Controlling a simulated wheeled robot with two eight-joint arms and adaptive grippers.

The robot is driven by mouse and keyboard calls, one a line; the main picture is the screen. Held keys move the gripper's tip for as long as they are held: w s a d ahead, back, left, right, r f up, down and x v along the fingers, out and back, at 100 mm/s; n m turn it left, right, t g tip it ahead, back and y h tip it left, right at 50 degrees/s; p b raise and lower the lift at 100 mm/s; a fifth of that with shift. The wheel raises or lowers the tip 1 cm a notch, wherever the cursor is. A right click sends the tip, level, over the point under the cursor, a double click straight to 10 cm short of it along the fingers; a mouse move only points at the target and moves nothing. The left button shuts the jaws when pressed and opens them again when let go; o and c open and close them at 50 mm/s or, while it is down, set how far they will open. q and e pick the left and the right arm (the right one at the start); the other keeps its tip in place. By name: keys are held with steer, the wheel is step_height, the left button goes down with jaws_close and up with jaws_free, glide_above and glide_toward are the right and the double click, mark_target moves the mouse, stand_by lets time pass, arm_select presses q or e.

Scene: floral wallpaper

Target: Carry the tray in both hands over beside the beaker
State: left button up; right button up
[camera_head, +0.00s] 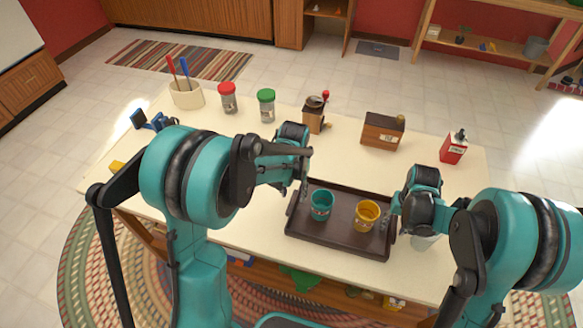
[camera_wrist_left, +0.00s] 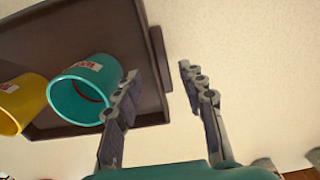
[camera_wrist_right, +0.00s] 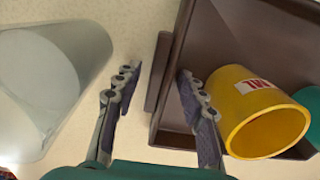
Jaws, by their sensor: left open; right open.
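The dark brown tray (camera_head: 340,238) lies on the table with a teal cup (camera_head: 321,204) and a yellow cup (camera_head: 367,215) standing in it. My left gripper (camera_head: 302,186) is open at the tray's left end; in the left wrist view its fingers (camera_wrist_left: 158,72) are on either side of the tray's end handle (camera_wrist_left: 160,58). My right gripper (camera_head: 389,222) is open at the right end; in the right wrist view its fingers (camera_wrist_right: 157,72) straddle the other handle (camera_wrist_right: 157,85). The pale translucent beaker (camera_head: 425,242) stands right of the tray, partly hidden by my right gripper; it also shows in the right wrist view (camera_wrist_right: 50,85).
Along the back of the table stand a utensil crock (camera_head: 187,95), a red-lidded jar (camera_head: 228,100), a green-lidded jar (camera_head: 266,108), a grinder (camera_head: 314,118), a wooden box (camera_head: 382,131) and a red tin (camera_head: 453,150). The table between them and the tray is clear.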

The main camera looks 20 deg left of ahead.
steer(key=shift+r, duration=0.2)
arm_select(q)
step_height(320, 180, up, 7)
steer(key=shift+r, duration=0.15)
arm_select(e)
step_height(320, 180, up, 12)
steer(key=shift+f, duration=0.2)
stand_by(0.3)
arm_select(q)
steer(key=s+r+t, duration=0.3)
steer(key=s, duration=0.4)
steer(key=s+a+r+t, duration=0.1)
steer(key=s+r+t, duration=0.3)
steer(key=s, duration=0.4)
steer(key=shift+s+a, duration=0.2)
steer(key=shift+s, duration=0.1)
arm_select(e)
steer(key=s+r+t, duration=0.3)
steer(key=s, duration=0.4)
steer(key=s+d+r+t, duration=0.1)
steer(key=s+r+t, duration=0.3)
steer(key=s, duration=0.4)
steer(key=shift+s+d, duration=0.2)
steer(key=shift+s, duration=0.1)
